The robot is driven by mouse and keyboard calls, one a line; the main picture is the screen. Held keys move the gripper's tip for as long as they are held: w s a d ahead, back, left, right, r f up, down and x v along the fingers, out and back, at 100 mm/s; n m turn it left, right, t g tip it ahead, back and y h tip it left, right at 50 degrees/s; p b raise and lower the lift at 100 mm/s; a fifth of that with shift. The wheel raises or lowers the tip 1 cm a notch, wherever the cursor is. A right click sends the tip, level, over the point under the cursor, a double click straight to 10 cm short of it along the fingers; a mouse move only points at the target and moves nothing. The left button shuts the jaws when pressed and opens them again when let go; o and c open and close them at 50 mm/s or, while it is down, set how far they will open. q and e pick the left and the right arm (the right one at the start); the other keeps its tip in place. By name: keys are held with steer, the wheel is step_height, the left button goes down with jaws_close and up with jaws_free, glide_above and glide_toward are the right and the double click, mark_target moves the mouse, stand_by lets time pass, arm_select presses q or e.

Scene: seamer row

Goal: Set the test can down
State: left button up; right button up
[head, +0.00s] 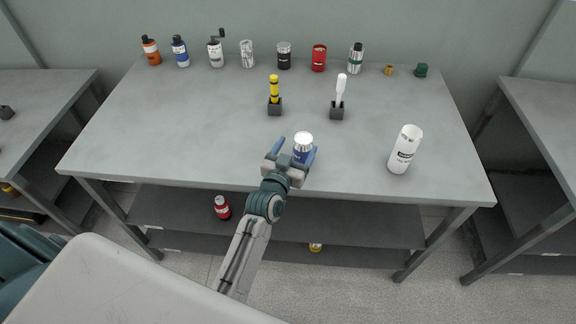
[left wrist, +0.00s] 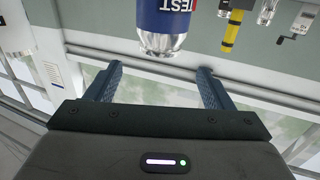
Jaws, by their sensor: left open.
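The test can (head: 303,146) is blue with a silver top and stands upright on the grey table (head: 190,130), near its front edge. In the left wrist view the can (left wrist: 162,25) appears upside down, with part of a red and white "TEST" label; the rest is cut off by the frame. My left gripper (head: 295,151) is open, its blue fingers spread at the can's near side. In the left wrist view a gap shows between each finger and the can, which lies just ahead of the fingertips. My right gripper is not in view.
A white bottle (head: 404,150) stands to the right. A yellow tool (head: 274,88) and a white brush-like tool (head: 340,90) stand in dark holders behind the can. Several bottles and cans line the back edge, including a red can (head: 319,58). The table's left part is clear.

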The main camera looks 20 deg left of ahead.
arm_select(q)
steer(key=s+b, duration=0.1)
steer(key=s, duration=0.4)
steer(key=shift+s, duration=0.35)
